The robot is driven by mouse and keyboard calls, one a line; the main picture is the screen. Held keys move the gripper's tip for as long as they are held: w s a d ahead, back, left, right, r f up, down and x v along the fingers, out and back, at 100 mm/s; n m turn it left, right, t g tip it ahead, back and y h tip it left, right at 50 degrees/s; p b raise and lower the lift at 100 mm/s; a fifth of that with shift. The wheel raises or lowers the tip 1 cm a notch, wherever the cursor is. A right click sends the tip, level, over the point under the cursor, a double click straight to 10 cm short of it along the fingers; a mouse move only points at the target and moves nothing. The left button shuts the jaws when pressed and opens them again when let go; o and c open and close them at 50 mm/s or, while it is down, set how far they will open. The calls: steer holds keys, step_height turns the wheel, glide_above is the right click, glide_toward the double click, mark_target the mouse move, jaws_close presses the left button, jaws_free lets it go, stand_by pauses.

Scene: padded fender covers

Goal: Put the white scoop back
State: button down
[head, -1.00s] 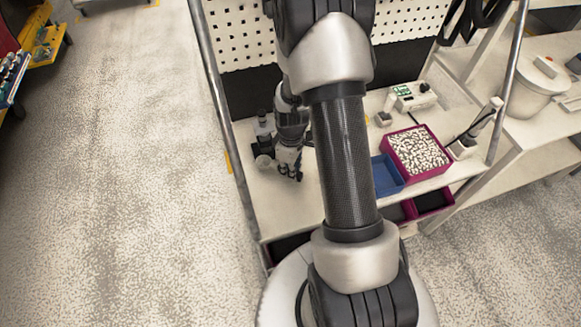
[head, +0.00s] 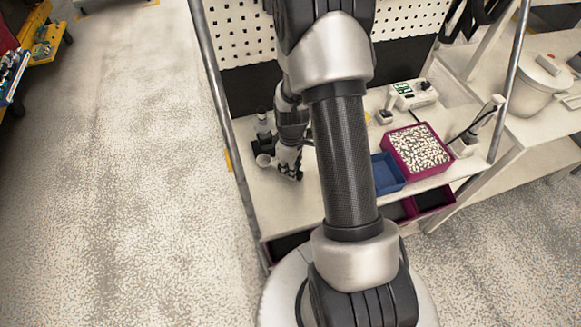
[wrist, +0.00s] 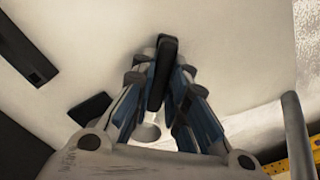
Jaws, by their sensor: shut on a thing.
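My gripper (head: 289,170) hangs low over the left part of the white bench (head: 290,215), partly behind my own arm. In the wrist view my gripper (wrist: 163,65) has its fingers closed in around a dark narrow bar. A small pale round cup, which looks like the white scoop (head: 263,160), shows just left of the gripper in the head view. A pale rounded part of it seems to show between the fingers in the wrist view (wrist: 148,132). The fingers hide most of the grip, and I cannot tell whether the scoop touches the bench.
A magenta box of speckled pieces (head: 418,150) and a blue tray (head: 386,172) stand on the bench right of my arm. Behind them is a white device with a display (head: 412,95). A small bottle (head: 262,125) stands behind the gripper. Metal posts flank the bench.

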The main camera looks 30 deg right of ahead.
steer(key=shift+f+b, duration=0.6)
steer(key=shift+f, duration=0.2)
stand_by(0.4)
steer(key=c, duration=1.5)
jaws_free()
steer(key=shift+r, duration=0.1)
step_height(320, 180, up, 12)
steer(key=shift+s, duration=0.1)
